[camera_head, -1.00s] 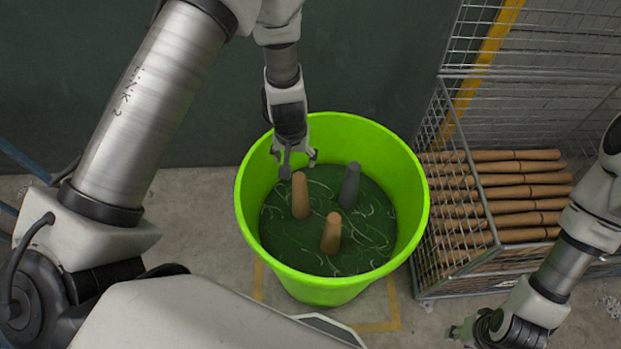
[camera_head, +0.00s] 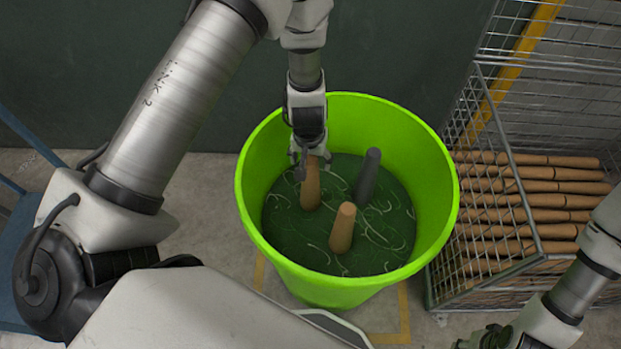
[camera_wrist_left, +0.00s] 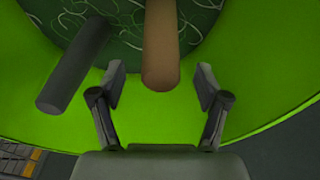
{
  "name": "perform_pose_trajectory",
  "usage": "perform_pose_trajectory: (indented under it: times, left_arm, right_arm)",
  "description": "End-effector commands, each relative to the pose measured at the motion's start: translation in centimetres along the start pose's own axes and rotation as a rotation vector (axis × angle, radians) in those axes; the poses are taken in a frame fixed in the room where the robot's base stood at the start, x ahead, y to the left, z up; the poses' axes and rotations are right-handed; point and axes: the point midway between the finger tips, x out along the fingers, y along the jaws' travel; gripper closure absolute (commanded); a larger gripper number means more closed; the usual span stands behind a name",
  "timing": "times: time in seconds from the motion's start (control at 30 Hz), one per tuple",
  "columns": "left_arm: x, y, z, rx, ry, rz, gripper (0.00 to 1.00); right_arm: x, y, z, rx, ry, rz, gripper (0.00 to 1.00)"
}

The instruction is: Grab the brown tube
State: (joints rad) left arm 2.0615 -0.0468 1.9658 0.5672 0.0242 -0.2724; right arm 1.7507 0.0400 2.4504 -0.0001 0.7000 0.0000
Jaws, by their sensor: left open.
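Two brown tubes stand in dark green contents patterned with pale curls, inside a bright green bucket (camera_head: 448,200). The rear brown tube (camera_head: 309,190) is just below my left gripper (camera_head: 311,165); the front brown tube (camera_head: 342,228) leans slightly. In the left wrist view, one brown tube (camera_wrist_left: 161,40) has its end between the spread fingers of my left gripper (camera_wrist_left: 160,86), with a gap on both sides. A dark grey tube (camera_head: 367,176) stands to the right and also shows in the wrist view (camera_wrist_left: 72,68). My right gripper (camera_head: 487,340) is partly cut off at the bottom edge.
A wire cage (camera_head: 482,225) with several stacked brown tubes (camera_head: 540,200) stands right of the bucket. A dark green wall (camera_head: 120,60) is behind. The bucket's rim surrounds my left gripper's working space. Concrete floor (camera_head: 205,215) is clear left of the bucket.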

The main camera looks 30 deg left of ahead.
Motion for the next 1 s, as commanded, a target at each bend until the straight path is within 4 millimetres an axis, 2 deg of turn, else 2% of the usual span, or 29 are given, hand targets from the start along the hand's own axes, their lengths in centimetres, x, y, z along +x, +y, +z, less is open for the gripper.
perform_pose_trajectory:
  times: [0.03, 0.13, 0.37, 0.47, 0.53, 0.57, 0.87, 1.0]
  left_arm:
    - [2.1, -0.1, 0.3, -0.001, -0.001, 0.000, 0.25]
    - [3.3, -0.1, 0.2, 0.000, -0.001, 0.000, 0.25]
    - [3.2, -0.1, 0.1, 0.000, 0.000, 0.000, 0.25]
    - [3.2, -0.1, 0.1, -0.001, 0.000, 0.000, 0.57]
    - [3.2, -0.1, 0.1, -0.001, 0.000, 0.000, 0.82]
    - [3.2, -0.1, 0.1, -0.001, 0.000, 0.000, 0.87]
    - [3.2, -0.1, 0.1, -0.001, -0.001, 0.000, 0.88]
    - [1.6, -0.1, -0.1, -0.002, 0.000, 0.000, 0.88]
  right_arm:
    - [1.9, 0.0, 0.0, 0.000, 0.000, 0.000, 0.66]
    - [2.3, 0.0, 0.0, 0.000, -0.001, 0.000, 0.66]
    - [2.1, 0.0, 0.0, 0.000, 0.000, 0.000, 0.66]
    - [2.1, 0.0, 0.0, 0.000, 0.000, 0.000, 0.66]
    - [2.1, 0.0, 0.0, 0.000, 0.000, 0.000, 0.66]
    - [2.1, 0.0, 0.0, 0.000, 0.000, 0.000, 0.66]
    - [2.0, 0.0, 0.0, 0.000, 0.000, 0.000, 0.66]
    - [0.5, 0.0, 0.0, 0.000, -0.001, 0.000, 0.66]
